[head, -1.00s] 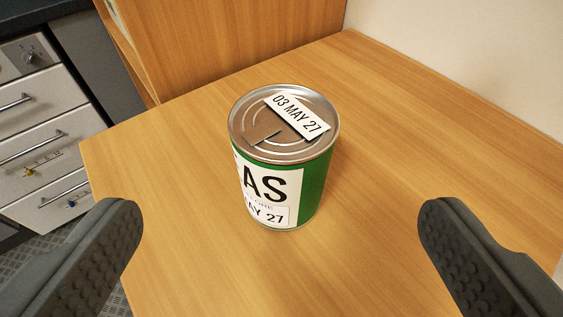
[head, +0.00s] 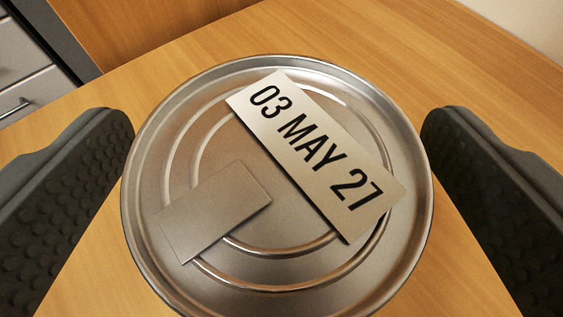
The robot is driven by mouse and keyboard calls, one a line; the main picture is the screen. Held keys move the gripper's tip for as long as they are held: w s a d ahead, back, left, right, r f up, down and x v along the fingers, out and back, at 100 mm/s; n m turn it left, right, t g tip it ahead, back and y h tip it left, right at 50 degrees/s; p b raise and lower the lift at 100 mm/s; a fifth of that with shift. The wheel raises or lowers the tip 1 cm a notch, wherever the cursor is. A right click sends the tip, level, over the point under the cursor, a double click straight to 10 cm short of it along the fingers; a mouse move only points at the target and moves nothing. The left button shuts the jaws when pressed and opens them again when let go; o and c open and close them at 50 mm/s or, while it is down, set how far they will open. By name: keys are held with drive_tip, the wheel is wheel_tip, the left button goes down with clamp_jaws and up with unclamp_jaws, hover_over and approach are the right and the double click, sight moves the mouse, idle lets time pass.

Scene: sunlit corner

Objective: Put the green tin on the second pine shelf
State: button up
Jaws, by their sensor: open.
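The tin (head: 330,95) stands upright on a wooden surface, seen from above and very close. Its silver lid fills the middle of the view. A label on the lid reads "03 MAY 27", and a plain tab-like patch lies beside it. The green side is hidden below the rim now. My gripper (head: 279,150) is open, with one dark padded finger at the left of the tin and one at the right. The left finger appears at or very near the rim, the right one also. I cannot tell whether they touch. No pine shelf is clearly identifiable.
The wooden top (head: 420,40) is bare around the tin. A wooden panel (head: 140,22) rises at the back left, and a pale wall (head: 525,25) stands at the back right. Grey drawers (head: 28,75) with bar handles are beyond the left edge.

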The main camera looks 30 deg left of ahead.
drive_tip(key=shift+x, duration=1.05)
drive_tip(key=shift+r, duration=0.1)
drive_tip(key=c, duration=1.5)
